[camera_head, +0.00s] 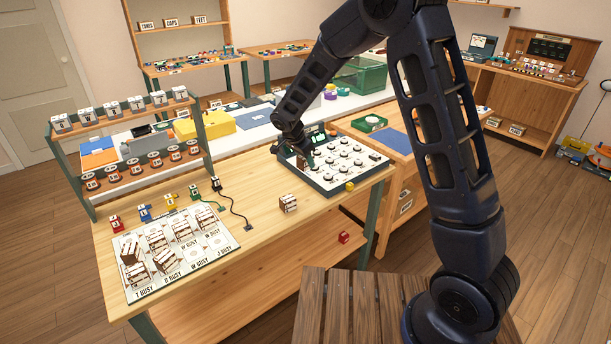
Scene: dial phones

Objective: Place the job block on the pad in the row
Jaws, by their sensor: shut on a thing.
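A brown and white block (288,203) sits alone on the wooden table, left of the panel's front corner. A white board (222,243) lies at the table's left front with similar blocks (165,261) standing in its marked squares, which have lettering such as "BUSY". I cannot tell which block is the job block.
A two-tier rack (127,184) of labelled pieces stands at the table's left.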

